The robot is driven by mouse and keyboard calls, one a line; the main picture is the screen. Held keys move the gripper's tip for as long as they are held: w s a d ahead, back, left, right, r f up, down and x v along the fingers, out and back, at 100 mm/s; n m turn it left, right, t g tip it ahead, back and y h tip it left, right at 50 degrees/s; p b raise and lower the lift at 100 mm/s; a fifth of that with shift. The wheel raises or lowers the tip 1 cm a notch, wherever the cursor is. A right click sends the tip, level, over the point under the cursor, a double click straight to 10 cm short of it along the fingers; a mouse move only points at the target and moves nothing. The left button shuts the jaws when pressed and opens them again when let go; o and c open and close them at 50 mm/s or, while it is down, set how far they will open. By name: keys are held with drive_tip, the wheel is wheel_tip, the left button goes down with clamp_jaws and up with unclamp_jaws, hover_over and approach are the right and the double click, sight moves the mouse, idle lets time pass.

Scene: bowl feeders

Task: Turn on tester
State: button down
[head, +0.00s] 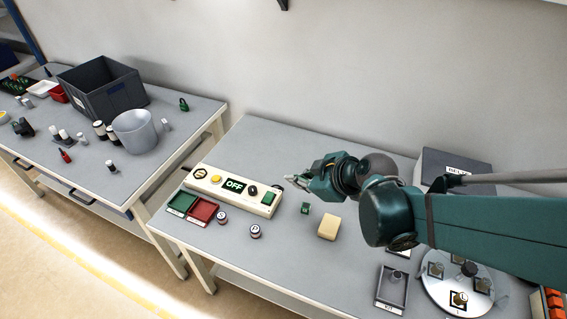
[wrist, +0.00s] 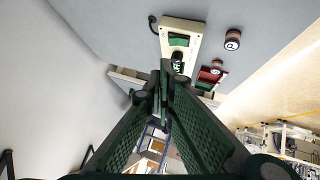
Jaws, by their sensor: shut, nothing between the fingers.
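The tester (head: 227,203) is a long cream box on the middle table in the head view. Its display (head: 234,186) reads OFF in green. A yellow button (head: 216,180) lies left of the display, a black knob (head: 252,190) and a green square (head: 268,198) right of it. In the wrist view the tester (wrist: 171,24) is partly hidden behind the fingers. My gripper (head: 289,178) is shut and empty, at the tester's right end toward the wall, apparently above the table; its fingers (wrist: 164,76) meet in the wrist view.
Green (head: 182,202) and red (head: 202,211) trays sit before the tester, with two small labelled cylinders (head: 222,217) (head: 255,231) nearby. A small green part (head: 305,208) and a cream block (head: 328,227) lie to the right. A round plate (head: 437,291) stands at far right.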

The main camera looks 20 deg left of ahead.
drive_tip(key=shift+n+y, duration=0.3)
drive_tip(key=shift+n, duration=0.6)
drive_tip(key=shift+s+a+f, duration=0.2)
drive_tip(key=shift+a, duration=0.5)
drive_tip(key=shift+s+a+f, duration=0.15)
drive_tip(key=shift+a, duration=0.5)
drive_tip(key=shift+s+a+f, duration=0.2)
drive_tip(key=shift+a, duration=0.5)
drive_tip(key=b, duration=0.2)
hover_over(270, 194)
drive_tip(key=s, duration=0.2)
drive_tip(key=shift+g, duration=0.3)
wheel_tip(270, 194, down, 6)
drive_tip(key=shift+w+f, duration=0.15)
drive_tip(key=shift+f, duration=0.1)
drive_tip(key=shift+w+f+b, duration=0.2)
drive_tip(key=shift+w+f, duration=0.05)
drive_tip(key=shift+f, duration=0.35)
drive_tip(key=shift+w+f+b, duration=0.2)
drive_tip(key=shift+f, duration=0.35)
drive_tip(key=shift+w+f, duration=0.3)
drive_tip(key=shift+f, duration=0.45)
drive_tip(key=shift+w+f, duration=0.1)
